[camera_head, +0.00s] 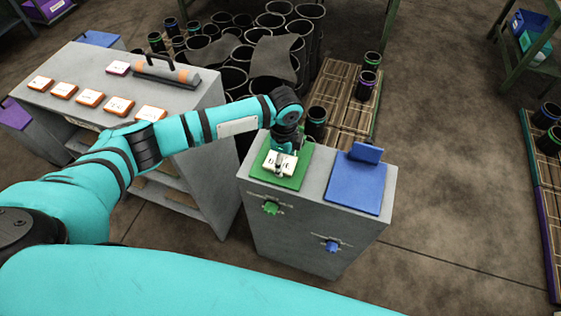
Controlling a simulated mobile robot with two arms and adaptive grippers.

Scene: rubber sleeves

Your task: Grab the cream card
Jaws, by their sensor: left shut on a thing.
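The cream card (271,161) is over the green pad (298,180) on top of the grey cabinet in the middle. Dark letters show on it, partly covered by my gripper. My left gripper (281,164) points down from above and is shut on the card. I cannot tell whether the card touches the pad or is slightly above it. My right gripper is not in view.
A blue pad with an upright blue plate (362,173) is to the right on the same cabinet (318,224). A grey bench (75,75) at left bears several orange-edged cards (88,98) and a handled tool (165,74). Black sleeves (235,80) and pallets (340,100) stand behind.

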